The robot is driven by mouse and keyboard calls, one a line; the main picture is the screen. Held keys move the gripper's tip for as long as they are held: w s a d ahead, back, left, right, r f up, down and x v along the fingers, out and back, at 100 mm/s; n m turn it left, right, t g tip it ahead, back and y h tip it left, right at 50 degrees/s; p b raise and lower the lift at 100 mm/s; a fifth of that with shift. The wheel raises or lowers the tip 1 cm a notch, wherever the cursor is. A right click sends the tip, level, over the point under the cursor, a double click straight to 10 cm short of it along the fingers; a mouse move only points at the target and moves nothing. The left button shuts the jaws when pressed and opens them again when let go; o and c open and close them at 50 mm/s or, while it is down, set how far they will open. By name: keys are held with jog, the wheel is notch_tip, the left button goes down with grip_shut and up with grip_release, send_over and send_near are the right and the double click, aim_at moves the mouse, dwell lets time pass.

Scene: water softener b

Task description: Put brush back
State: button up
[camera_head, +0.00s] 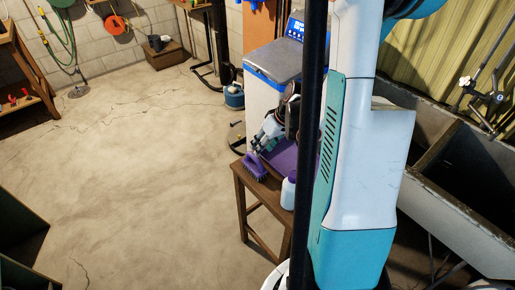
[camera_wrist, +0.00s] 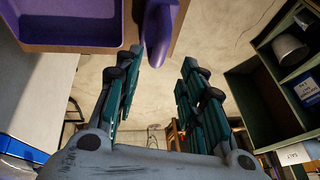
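A purple brush (camera_head: 256,166) is at the front-left edge of a small wooden table (camera_head: 250,184). A purple tray (camera_head: 284,155) lies behind it, partly hidden by my arm. My gripper (camera_head: 256,150) is just above the brush in the head view. In the wrist view, my gripper (camera_wrist: 163,62) has its fingers spread with a clear gap. A purple handle-like part, seemingly the brush (camera_wrist: 159,28), reaches toward the gap, nearest the left finger. I cannot tell whether they touch. The purple tray (camera_wrist: 70,44) also shows at the upper left there.
The white water softener (camera_head: 265,92) with a grey lid stands behind. A stone sink (camera_head: 450,200) is at right. The floor (camera_head: 140,170) to the left is wide and clear.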

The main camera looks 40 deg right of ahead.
jog(key=shift+p+v, duration=0.4)
jog(key=shift+v, duration=1.3)
